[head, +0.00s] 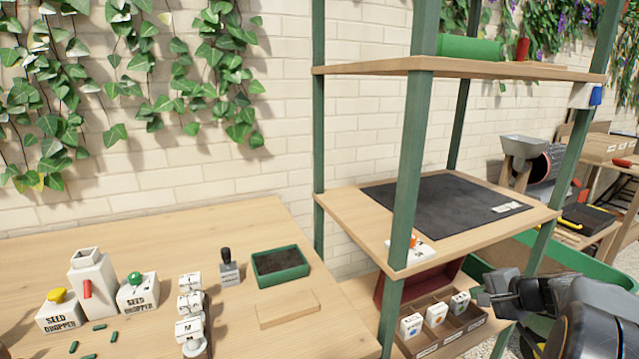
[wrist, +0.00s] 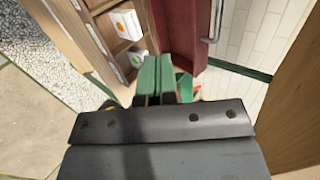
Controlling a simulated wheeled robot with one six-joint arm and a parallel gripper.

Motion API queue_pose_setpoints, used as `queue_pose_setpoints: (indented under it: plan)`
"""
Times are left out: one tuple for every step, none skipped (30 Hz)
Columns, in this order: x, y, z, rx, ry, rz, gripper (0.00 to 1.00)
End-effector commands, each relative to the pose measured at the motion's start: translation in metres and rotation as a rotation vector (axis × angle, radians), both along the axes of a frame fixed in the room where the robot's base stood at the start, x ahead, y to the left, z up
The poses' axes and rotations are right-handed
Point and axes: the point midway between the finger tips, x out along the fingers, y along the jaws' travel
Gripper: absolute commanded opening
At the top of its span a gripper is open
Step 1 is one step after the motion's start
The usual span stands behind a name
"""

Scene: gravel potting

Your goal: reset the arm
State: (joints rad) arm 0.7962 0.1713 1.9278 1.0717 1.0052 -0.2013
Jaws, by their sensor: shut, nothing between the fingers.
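My gripper (head: 487,291) is at the right of the head view, in front of the lower part of the green-framed shelf. Its dark jaws are shut and empty. It points left, with the wooden box of small cartons to its left.
A wooden divided box (head: 445,336) holds small cartons beside a red bin (head: 385,291). Green posts (head: 412,170) carry the shelves. A dark mat (head: 440,205) covers the middle shelf. The left table holds seed droppers (head: 137,293) and a green soil tray (head: 280,266).

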Motion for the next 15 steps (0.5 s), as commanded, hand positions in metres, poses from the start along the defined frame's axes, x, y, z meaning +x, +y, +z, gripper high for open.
queue_pose_setpoints:
  plan:
    - [-0.014, 0.015, 0.001, -0.042, 0.070, 0.045, 0.00]
    - [-0.023, 0.027, 0.003, -0.074, 0.115, 0.082, 0.00]
    - [-0.035, 0.044, 0.009, -0.124, 0.174, 0.137, 0.00]
    - [-0.044, 0.057, 0.014, -0.168, 0.216, 0.184, 0.00]
    - [-0.055, 0.070, 0.021, -0.215, 0.255, 0.234, 0.00]
    - [-0.069, 0.089, 0.033, -0.286, 0.302, 0.307, 0.00]
    - [-0.079, 0.101, 0.043, -0.342, 0.332, 0.361, 0.00]
    - [-0.089, 0.112, 0.053, -0.398, 0.355, 0.413, 0.00]
    - [-0.102, 0.126, 0.066, -0.472, 0.380, 0.482, 0.00]
    - [-0.110, 0.135, 0.076, -0.527, 0.392, 0.532, 0.00]
    - [-0.118, 0.143, 0.087, -0.580, 0.400, 0.579, 0.00]
    - [-0.128, 0.153, 0.101, -0.649, 0.404, 0.639, 0.00]
    - [-0.134, 0.159, 0.110, -0.699, 0.403, 0.680, 0.00]
    - [-0.140, 0.165, 0.120, -0.743, 0.397, 0.718, 0.00]
    - [-0.146, 0.173, 0.132, -0.797, 0.386, 0.766, 0.00]
